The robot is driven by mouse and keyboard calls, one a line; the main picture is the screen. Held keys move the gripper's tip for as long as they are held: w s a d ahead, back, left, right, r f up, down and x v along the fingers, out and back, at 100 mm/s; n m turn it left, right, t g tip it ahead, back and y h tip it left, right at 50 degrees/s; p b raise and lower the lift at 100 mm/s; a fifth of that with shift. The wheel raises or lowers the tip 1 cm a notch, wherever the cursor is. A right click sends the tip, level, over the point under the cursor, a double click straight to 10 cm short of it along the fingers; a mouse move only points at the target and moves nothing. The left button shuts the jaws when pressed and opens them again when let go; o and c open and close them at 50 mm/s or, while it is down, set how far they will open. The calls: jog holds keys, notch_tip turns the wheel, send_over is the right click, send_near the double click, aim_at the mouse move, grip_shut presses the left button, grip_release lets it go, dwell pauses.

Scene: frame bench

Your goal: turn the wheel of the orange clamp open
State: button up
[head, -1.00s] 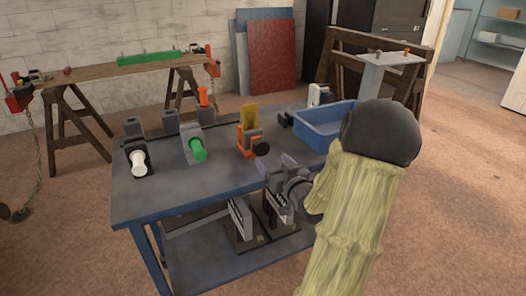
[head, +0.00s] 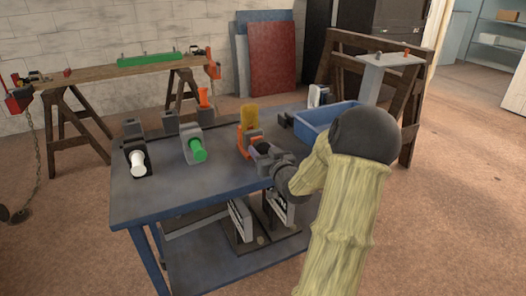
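My gripper (head: 262,150) is right at the front of the clamp, at the wheel. The fingers are small and dark against the wheel, so I cannot tell whether they are apart or closed on it.
A clamp with a white wheel (head: 138,163) and one with a green wheel (head: 197,151) stand to the left. A blue bin (head: 318,127) is at the right, near my arm. The front left tabletop is clear.

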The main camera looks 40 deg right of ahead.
jog(key=shift+n+b, duration=0.3)
jog(key=shift+n, duration=0.1)
jog(key=shift+c, duration=0.3)
jog(key=n+b, duration=0.2)
jog(key=shift+f+n+b, duration=0.15)
jog(key=shift+n+b, duration=0.15)
jog(key=shift+n, duration=0.1)
jog(key=shift+n+b, duration=1.05)
jog(key=shift+n, duration=0.35)
jog(key=o, duration=1)
jog(key=shift+c, duration=0.2)
jog(key=p+v, duration=0.1)
jog(key=v, duration=1.6)
jog(key=shift+s+a+p, duration=0.15)
jog(key=shift+s+p, duration=0.05)
jog(key=shift+p, duration=0.2)
